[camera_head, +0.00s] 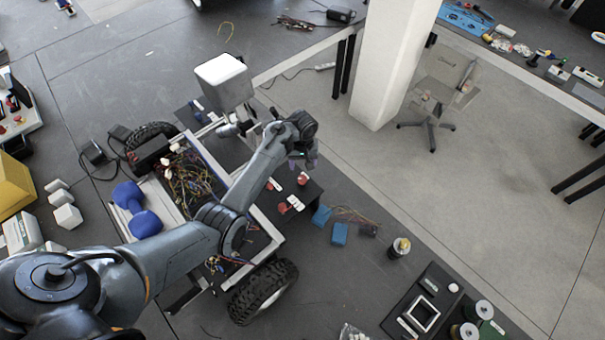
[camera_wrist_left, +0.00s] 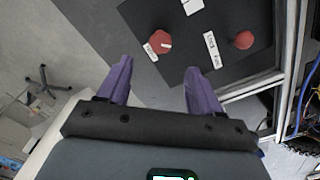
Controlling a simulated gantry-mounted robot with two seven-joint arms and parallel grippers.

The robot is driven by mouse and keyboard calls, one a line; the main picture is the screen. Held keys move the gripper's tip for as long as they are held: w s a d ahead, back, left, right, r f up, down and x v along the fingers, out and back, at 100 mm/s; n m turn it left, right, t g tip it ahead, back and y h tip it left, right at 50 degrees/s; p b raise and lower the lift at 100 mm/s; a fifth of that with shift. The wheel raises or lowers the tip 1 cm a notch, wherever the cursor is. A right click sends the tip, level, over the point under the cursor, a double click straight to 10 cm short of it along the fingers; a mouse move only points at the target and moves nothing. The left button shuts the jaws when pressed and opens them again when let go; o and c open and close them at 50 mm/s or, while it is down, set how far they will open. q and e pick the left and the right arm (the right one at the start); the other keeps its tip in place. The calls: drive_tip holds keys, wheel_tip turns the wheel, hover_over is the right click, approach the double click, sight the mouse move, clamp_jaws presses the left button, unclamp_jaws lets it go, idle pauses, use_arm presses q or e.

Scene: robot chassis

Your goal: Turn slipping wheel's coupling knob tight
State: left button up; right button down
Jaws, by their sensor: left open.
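The wheeled robot chassis (camera_head: 205,160) stands on the dark table, with a black wheel (camera_head: 263,291) at the near side and another wheel (camera_head: 152,134) at the far left. Red knobs (camera_head: 303,179) (camera_head: 284,208) sit on a black panel beside it. In the left wrist view, one red knob (camera_wrist_left: 166,44) with a white mark lies beyond the gap between my fingers, and another red knob (camera_wrist_left: 243,40) lies to the right. My left gripper (camera_head: 305,161) is open and empty (camera_wrist_left: 158,68), above the panel, apart from both knobs. Which wheel slips cannot be told.
Loose wiring (camera_head: 188,185) fills the chassis. A white-topped box (camera_head: 222,70) rises behind it. A blue dumbbell (camera_head: 136,210) lies left; blue blocks (camera_head: 339,233) and a small can (camera_head: 400,247) lie right. A white pillar (camera_head: 390,65) stands beyond the table edge.

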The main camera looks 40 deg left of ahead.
sight(302, 178)
use_arm(q)
wheel_tip(302, 178, down, 8)
drive_tip(key=shift+s+r+b, duration=0.1)
drive_tip(key=shift+b, duration=0.45)
drive_tip(key=shift+f, duration=0.65)
drive_tip(key=c, duration=1.1)
drive_tip(key=shift+o, duration=0.2)
